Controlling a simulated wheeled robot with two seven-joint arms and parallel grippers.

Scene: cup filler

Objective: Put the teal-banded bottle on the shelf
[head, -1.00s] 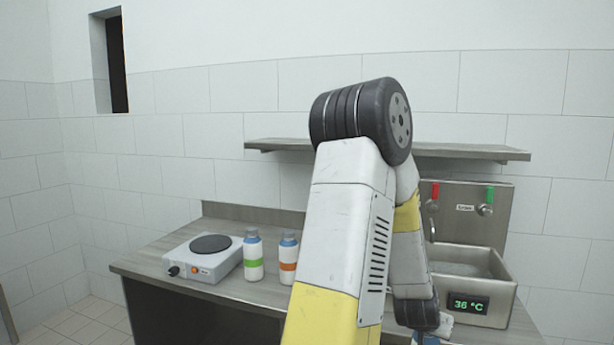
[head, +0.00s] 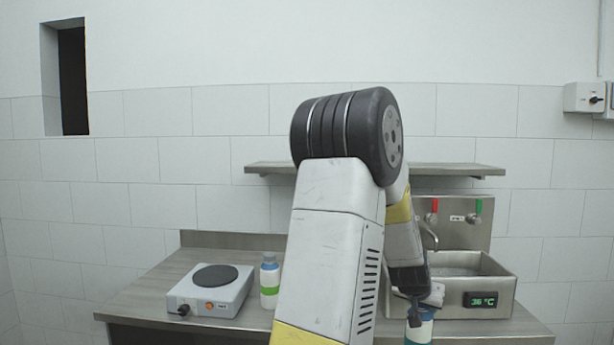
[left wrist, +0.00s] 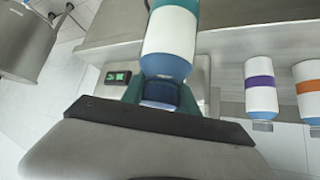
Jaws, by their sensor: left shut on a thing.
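My left gripper (head: 414,314) is shut on the teal-banded bottle (head: 421,332), at its blue top, in front of the counter at the sink's left. In the left wrist view, the white bottle (left wrist: 171,34) with its teal band fills the top middle, its blue shoulder and cap between the fingers (left wrist: 162,95). The bottle's lower part is cut off in the head view. The shelf (head: 450,169) is a long grey board on the tiled wall, its middle hidden by my left arm. Its visible top looks empty. My right gripper is not in view.
A hot plate (head: 232,297) and a green-banded bottle (head: 270,282) stand on the counter's left. The sink (head: 502,287) with taps is at the right. A purple-banded bottle (left wrist: 261,86) and an orange-banded bottle (left wrist: 309,88) show in the left wrist view.

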